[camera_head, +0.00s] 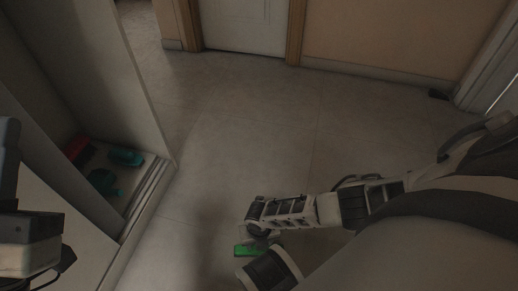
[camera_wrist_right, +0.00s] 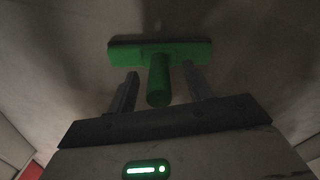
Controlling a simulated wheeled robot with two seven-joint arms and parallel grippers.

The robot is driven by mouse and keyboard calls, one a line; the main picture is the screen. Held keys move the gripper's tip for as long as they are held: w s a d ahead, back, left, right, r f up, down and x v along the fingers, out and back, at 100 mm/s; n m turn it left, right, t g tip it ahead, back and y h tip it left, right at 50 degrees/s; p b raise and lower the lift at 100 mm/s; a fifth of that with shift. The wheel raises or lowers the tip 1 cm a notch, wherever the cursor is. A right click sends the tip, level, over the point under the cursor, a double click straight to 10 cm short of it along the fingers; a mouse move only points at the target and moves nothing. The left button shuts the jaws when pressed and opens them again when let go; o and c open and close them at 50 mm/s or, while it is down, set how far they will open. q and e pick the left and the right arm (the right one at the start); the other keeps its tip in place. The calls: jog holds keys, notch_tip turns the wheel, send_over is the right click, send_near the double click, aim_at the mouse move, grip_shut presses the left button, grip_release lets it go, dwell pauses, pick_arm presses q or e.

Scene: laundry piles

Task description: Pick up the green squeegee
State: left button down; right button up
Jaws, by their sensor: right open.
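The green squeegee (camera_head: 249,251) is low in the middle of the head view, over the floor and partly hidden by my right arm. In the right wrist view, its wide head (camera_wrist_right: 190,52) lies crosswise beyond the fingertips, and its round handle (camera_wrist_right: 158,80) points back toward the gripper. My right gripper (camera_wrist_right: 160,84) is open, with one finger on each side of the handle. A gap shows between the handle and each finger. Only dark and white links of my left arm show at the left edge of the head view; its fingers are not seen.
An open pale cabinet (camera_head: 152,196) stands at the left. On its low shelf lie a red item (camera_head: 78,150), a teal brush-like item (camera_head: 125,157) and a dark teal item (camera_head: 103,181). The tiled floor (camera_head: 250,120) is clear up to the white door (camera_head: 245,22).

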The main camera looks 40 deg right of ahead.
jog(key=shift+f, duration=0.7)
jog(key=c, duration=1.1)
pick_arm(q)
jog(key=m+h, duration=0.1)
jog(key=s+r+m+h, duration=0.1)
jog(key=m, duration=0.1)
jog(key=shift+d+r+g, duration=0.1)
jog(key=shift+r+g, duration=0.15)
jog(key=shift+g, duration=0.05)
pick_arm(e)
grip_shut()
pick_arm(q)
jog(key=shift+r, duration=0.1)
pick_arm(e)
jog(key=shift+r, duration=0.15)
